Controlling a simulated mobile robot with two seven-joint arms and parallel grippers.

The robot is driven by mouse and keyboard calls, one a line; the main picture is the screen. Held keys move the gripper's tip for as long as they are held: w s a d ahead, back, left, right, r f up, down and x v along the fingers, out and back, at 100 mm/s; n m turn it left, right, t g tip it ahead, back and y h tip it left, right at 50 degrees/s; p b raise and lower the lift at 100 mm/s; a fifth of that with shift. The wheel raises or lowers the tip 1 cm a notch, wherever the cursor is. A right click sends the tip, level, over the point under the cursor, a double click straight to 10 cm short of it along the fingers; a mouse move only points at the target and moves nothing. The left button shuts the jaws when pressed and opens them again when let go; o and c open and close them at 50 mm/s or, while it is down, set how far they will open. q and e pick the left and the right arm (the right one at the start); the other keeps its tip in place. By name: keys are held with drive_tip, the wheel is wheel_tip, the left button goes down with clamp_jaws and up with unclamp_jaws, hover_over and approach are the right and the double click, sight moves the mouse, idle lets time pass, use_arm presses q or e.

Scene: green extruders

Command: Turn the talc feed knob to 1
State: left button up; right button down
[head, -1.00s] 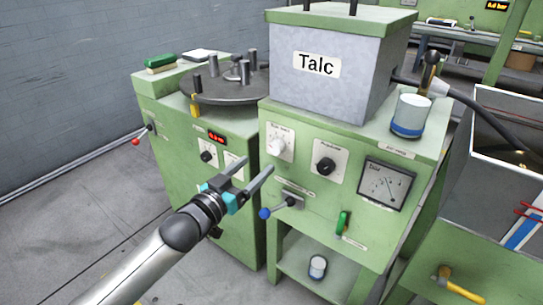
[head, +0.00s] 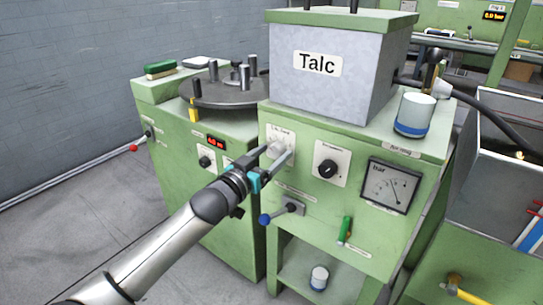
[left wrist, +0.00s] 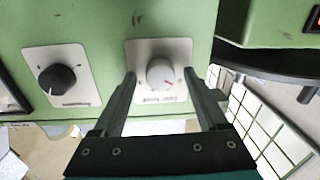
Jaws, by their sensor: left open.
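A pale round knob (head: 277,144) on a white plate sits at the upper left of the green Talc machine's front. Its label is too small to read surely. In the left wrist view the knob (left wrist: 160,72) has a red mark pointing to the lower right. My left gripper (head: 279,152) is open, its fingertips pointing at this knob and partly hiding it. In the left wrist view the fingers (left wrist: 160,76) are to either side of the knob, with gaps; I cannot tell the remaining depth. My right gripper is not in view.
A black knob (head: 327,169) is to the right, with a bar gauge (head: 389,186) beyond it. A blue-ended lever (head: 283,212) and a green handle (head: 345,230) are below. A turntable (head: 226,92) stands on the left cabinet. A white-and-blue can (head: 415,113) is on top.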

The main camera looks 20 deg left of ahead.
use_arm(q)
clamp_jaws()
idle(0.7)
